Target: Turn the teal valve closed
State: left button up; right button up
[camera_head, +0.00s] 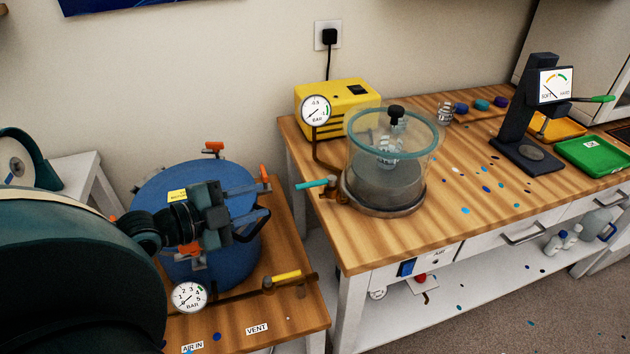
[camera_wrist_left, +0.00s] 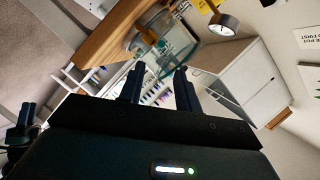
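The teal valve (camera_head: 311,184) is a short lever on the left side of the clear vacuum chamber (camera_head: 386,190), pointing left in the head view. The chamber has a teal rim and a black knob, and a cup stands inside it. My left gripper (camera_head: 262,200) is open and empty above the blue pot, left of the teal valve and apart from it. In the left wrist view, its two fingers (camera_wrist_left: 160,86) are spread, with the glass chamber (camera_wrist_left: 172,48) beyond them. I cannot make out the valve there. My right gripper is in neither view.
The blue pot (camera_head: 157,222) with orange clamps stands below my left gripper. A yellow-handled valve (camera_head: 286,276) and a gauge (camera_head: 189,297) are in front. A yellow pump (camera_head: 350,96) is behind the chamber. The wooden bench (camera_head: 400,250) is clear in front of the chamber.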

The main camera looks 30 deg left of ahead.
aim_at(303, 186)
pick_arm(q)
jog(key=x, duration=1.1)
jog(key=shift+r, duration=0.1)
jog(key=shift+x, duration=1)
grip_shut()
